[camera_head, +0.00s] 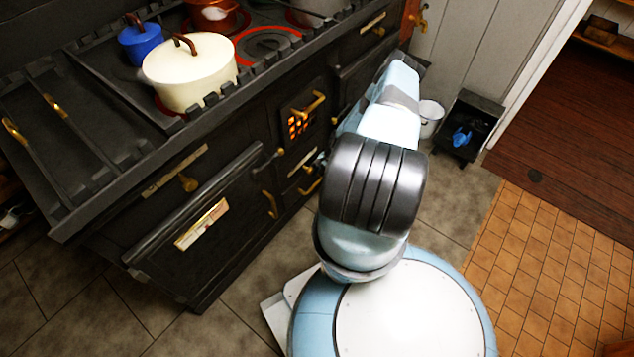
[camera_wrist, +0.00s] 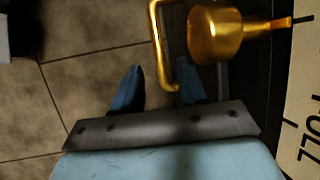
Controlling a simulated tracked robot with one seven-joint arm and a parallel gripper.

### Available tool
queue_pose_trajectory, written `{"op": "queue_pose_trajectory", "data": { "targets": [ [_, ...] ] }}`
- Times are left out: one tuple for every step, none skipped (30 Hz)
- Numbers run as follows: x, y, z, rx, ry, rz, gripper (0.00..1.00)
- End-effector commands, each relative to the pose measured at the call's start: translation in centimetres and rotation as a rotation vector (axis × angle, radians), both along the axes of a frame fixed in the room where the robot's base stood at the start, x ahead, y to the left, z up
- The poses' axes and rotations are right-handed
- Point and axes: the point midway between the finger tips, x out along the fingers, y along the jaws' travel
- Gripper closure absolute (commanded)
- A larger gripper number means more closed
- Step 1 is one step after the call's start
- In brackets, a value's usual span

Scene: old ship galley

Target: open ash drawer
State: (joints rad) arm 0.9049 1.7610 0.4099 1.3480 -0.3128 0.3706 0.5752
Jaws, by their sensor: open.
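The black range (camera_head: 250,140) stands at the left in the head view. Low on its front, below the glowing fire grate (camera_head: 298,124), is a brass handle (camera_head: 310,187), seemingly the ash drawer's; the drawer front is mostly dark and partly covered by my arm. In the wrist view my gripper (camera_wrist: 158,76) is open, with two blue fingers apart. A brass bar handle (camera_wrist: 158,45) reaches down between the fingers, close to the right finger. I cannot tell whether they touch. A brass knob (camera_wrist: 220,35) sits just right of the handle.
A cream pot (camera_head: 190,75) and a blue pot (camera_head: 141,44) stand on the range top. A white bucket (camera_head: 430,117) and a black coal box (camera_head: 467,127) stand beyond my arm. A lettered pale plate (camera_wrist: 303,120) is at the wrist view's right edge. Tiled floor is clear at right.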

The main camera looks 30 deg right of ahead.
Motion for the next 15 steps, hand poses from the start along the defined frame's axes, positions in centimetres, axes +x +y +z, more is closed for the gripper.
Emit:
{"op": "queue_pose_trajectory", "data": {
  "targets": [
    [0.0, 0.4, -0.8, 0.000, 0.001, 0.001, 0.58],
    [0.0, 0.6, -1.2, 0.001, 0.000, 0.000, 0.58],
    [0.0, 0.9, -1.7, 0.001, 0.001, 0.001, 0.58],
    [0.0, 1.0, -2.0, 0.001, 0.000, 0.000, 0.58],
    [0.0, 1.1, -2.3, 0.001, 0.000, 0.000, 0.58],
    [0.1, 1.3, -2.7, 0.000, 0.000, 0.001, 0.58],
    [0.1, 1.4, -2.9, 0.000, 0.000, 0.000, 0.58],
    [0.1, 1.5, -3.1, 0.001, 0.000, 0.000, 0.58],
    [0.1, 1.6, -3.3, 0.001, 0.000, 0.000, 0.58],
    [0.1, 1.6, -3.5, 0.000, 0.000, 0.000, 0.58],
    [0.1, 1.7, -3.6, 0.000, 0.000, 0.000, 0.58],
    [0.2, 1.7, -3.7, 0.000, 0.000, -0.001, 0.58],
    [0.2, 1.8, -3.8, 0.000, 0.000, -0.001, 0.58],
    [0.2, 1.8, -3.9, 0.000, 0.000, -0.001, 0.58],
    [0.2, 1.8, -3.9, 0.000, 0.000, -0.001, 0.58]
  ]
}}
